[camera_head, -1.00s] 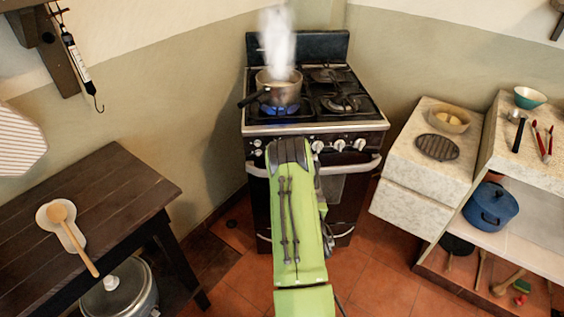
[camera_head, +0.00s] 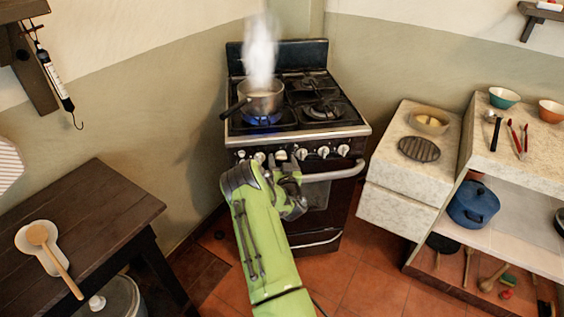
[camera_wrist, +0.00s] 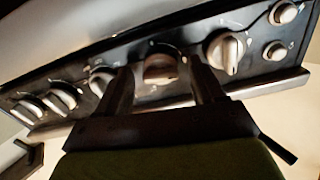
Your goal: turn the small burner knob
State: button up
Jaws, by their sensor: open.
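The stove (camera_head: 300,130) has a row of silvery knobs on its front panel; which one belongs to the small burner is not marked clearly. My gripper (camera_head: 287,165) is at this panel, with its fingers mostly hidden in the head view. In the wrist view, my gripper (camera_wrist: 162,82) is open, its two dark fingers pointing at the panel. One round knob (camera_wrist: 162,66) lies between the fingertips in that view. Another knob (camera_wrist: 226,52) is just right of the right finger, and one more (camera_wrist: 101,80) is by the left finger. Contact cannot be told.
The oven handle (camera_head: 335,172) runs below the knobs. A dark wooden table (camera_head: 110,205) is at left, and a pale counter (camera_head: 405,175) at right. Red floor tiles lie between.

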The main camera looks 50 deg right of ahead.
jog(key=shift+c, duration=0.5)
jog(key=c, duration=0.9)
jog(key=shift+c, duration=0.2)
jog(key=shift+n, duration=0.3)
jog(key=n+b, duration=0.3)
jog(key=n, duration=1.5)
jog(key=shift+n+b, duration=0.3)
jog(key=shift+b, duration=0.05)
